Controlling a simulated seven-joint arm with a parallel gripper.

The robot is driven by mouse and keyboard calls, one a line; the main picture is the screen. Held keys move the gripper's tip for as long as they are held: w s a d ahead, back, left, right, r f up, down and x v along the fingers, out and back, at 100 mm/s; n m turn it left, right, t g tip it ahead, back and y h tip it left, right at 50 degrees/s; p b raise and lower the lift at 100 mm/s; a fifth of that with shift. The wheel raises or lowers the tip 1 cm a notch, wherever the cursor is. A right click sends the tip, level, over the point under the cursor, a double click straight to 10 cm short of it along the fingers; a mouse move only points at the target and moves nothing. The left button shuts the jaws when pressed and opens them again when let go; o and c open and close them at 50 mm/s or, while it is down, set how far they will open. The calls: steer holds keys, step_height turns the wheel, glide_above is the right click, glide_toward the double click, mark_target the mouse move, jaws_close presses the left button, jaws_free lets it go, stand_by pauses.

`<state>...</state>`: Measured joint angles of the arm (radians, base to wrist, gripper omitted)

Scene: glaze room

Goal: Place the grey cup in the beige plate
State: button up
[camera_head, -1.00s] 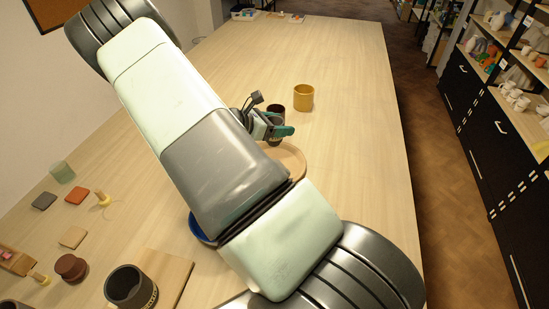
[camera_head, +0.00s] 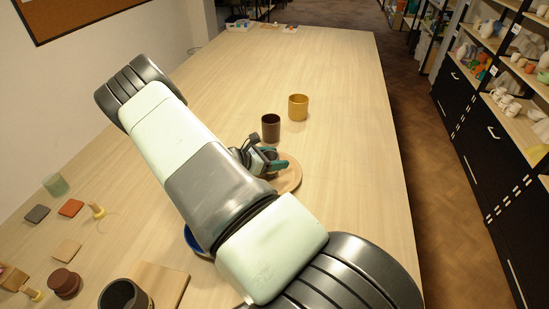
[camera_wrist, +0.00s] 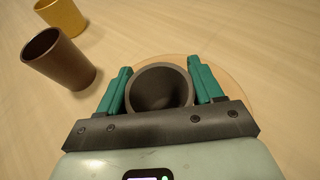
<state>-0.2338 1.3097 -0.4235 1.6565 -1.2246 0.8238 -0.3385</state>
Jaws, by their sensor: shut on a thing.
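My gripper (camera_head: 273,162) is shut on the grey cup (camera_wrist: 160,92), with a green finger on each side of it in the wrist view. The cup is upright, its dark open mouth facing the wrist camera. In the head view the grey cup (camera_head: 271,154) shows only in part between the fingers. The beige plate (camera_head: 291,181) is round and partly hidden by my arm; its rim also shows around the fingers in the wrist view (camera_wrist: 237,88). The cup is over the plate. I cannot tell whether its base touches the plate.
A dark brown cup (camera_head: 271,129) and a yellow cup (camera_head: 298,108) stand just beyond the plate. A blue dish (camera_head: 192,240) shows partly under my arm. Tiles, small pots and a board (camera_head: 163,284) lie at the left and front. The far table is mostly clear.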

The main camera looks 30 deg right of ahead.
steer(key=o, duration=1.1)
steer(key=shift+f, duration=0.1)
steer(key=shift+o, duration=0.2)
steer(key=shift+a+r, duration=0.1)
steer(key=shift+r, duration=0.15)
steer(key=v, duration=1.1)
steer(key=s+a+r+m+g+y, duration=0.1)
steer(key=s+r+m+y, duration=0.15)
steer(key=r, duration=0.35)
steer(key=s+a+r+m+y, duration=0.1)
steer(key=a+r+m, duration=0.15)
steer(key=r, duration=0.35)
steer(key=s+a+r+m+t+y, duration=0.2)
steer(key=s+a+r+m+y, duration=0.1)
steer(key=s+r, duration=0.4)
steer(key=s+a+r+m+t+y, duration=0.2)
steer(key=s+r+m, duration=0.3)
steer(key=s+r, duration=0.3)
steer(key=s+a+r+m+t+y, duration=0.2)
steer(key=s+a+r+m+y, duration=0.2)
steer(key=s+r, duration=0.4)
steer(key=shift+s+a+m+t+y, duration=0.2)
steer(key=shift+a+m+t+y, duration=0.15)
steer(key=shift+y, duration=0.2)
